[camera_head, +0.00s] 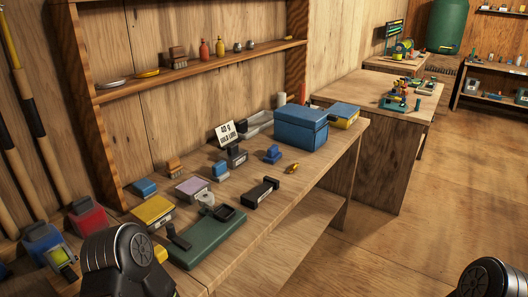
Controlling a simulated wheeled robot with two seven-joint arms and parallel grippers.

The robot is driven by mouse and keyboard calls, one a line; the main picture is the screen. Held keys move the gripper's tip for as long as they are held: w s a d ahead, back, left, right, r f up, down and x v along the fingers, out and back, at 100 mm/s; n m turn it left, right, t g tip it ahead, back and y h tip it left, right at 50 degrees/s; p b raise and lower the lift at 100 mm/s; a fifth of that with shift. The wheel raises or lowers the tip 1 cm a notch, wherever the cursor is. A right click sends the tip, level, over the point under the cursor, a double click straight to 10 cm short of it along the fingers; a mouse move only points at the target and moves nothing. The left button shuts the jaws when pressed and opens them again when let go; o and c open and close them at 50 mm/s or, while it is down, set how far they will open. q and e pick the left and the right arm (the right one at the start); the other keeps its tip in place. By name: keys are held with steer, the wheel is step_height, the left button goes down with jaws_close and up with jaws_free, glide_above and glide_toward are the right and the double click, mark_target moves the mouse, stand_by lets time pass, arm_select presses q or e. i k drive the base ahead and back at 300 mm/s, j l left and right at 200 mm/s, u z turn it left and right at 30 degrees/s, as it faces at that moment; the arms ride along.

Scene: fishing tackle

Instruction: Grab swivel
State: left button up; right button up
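A small brass-coloured piece (292,168) lies on the workbench near its front edge, to the right of a black block-shaped tool. It may be the swivel, but it is too small to tell. No other thing here is clearly a swivel. Neither of my grippers shows. Only dark rounded parts of my arms appear at the lower left and lower right corners, well apart from the brass piece.
The wooden workbench (282,204) holds a black tool (260,192), a green tray (207,240), a blue box (300,128), a small sign (226,132) and several small boxes. A wall shelf (200,68) is above. Open floor (425,220) lies to the right.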

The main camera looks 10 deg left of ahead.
mark_target(293, 166)
steer(key=i+l+u, duration=0.1)
steer(key=i+l, duration=0.45)
steer(key=l, duration=0.25)
steer(key=i+l+u, duration=0.1)
steer(key=i+l, duration=0.35)
steer(key=l, duration=0.3)
steer(key=i+l, duration=0.45)
steer(key=l, duration=0.25)
steer(key=u, duration=0.05)
